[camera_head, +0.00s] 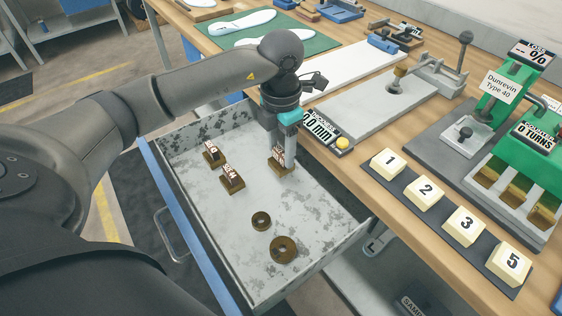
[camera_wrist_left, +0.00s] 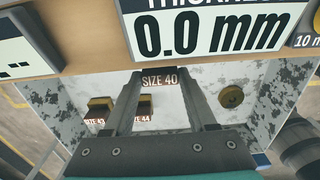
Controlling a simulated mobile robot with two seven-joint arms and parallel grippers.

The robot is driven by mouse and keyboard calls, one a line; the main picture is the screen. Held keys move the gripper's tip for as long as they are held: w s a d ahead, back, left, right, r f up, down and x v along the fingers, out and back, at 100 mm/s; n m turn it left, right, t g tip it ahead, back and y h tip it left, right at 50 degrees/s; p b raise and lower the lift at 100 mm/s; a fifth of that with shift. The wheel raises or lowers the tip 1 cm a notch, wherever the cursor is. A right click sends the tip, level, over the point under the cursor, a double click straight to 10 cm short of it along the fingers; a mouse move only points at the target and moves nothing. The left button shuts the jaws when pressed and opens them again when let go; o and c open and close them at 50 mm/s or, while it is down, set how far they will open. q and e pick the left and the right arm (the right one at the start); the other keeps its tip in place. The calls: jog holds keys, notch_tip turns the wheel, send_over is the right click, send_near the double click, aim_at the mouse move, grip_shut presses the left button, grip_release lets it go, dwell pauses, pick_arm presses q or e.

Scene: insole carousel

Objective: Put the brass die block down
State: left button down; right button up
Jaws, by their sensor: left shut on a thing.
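A brass die block (camera_head: 277,163) with a dark label is at the right side of the open grey drawer (camera_head: 335,228). My left gripper (camera_head: 286,156) points down into the drawer and is shut on this block. In the left wrist view its label reads SIZE 40 (camera_wrist_left: 159,80), between the two fingers. I cannot tell whether its underside touches the drawer floor. Two similar brass blocks stand to the left in the drawer, one farther back (camera_head: 212,156) and one nearer (camera_head: 232,182). In the wrist view they read SIZE 43 (camera_wrist_left: 99,105) and SIZE 44 (camera_wrist_left: 145,104). My right gripper is not in view.
The bench edge with a thickness display (camera_head: 322,128) is close to the gripper's right. Numbered keys (camera_head: 425,192) and a green machine (camera_head: 500,95) stand on the bench.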

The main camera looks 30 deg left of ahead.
aim_at(281, 152)
pick_arm(q)
notch_tip(281, 152, down, 2)
jog(key=shift+f+b, duration=0.15)
jog(key=shift+b, duration=0.2)
jog(key=shift+f, duration=0.7)
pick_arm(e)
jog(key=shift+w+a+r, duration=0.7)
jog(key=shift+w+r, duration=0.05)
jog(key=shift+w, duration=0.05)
pick_arm(q)
jog(key=shift+f+b, duration=0.1)
jog(key=shift+b, duration=0.2)
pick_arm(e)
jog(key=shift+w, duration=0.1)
pick_arm(q)
jog(key=shift+c, duration=1)
grip_release()
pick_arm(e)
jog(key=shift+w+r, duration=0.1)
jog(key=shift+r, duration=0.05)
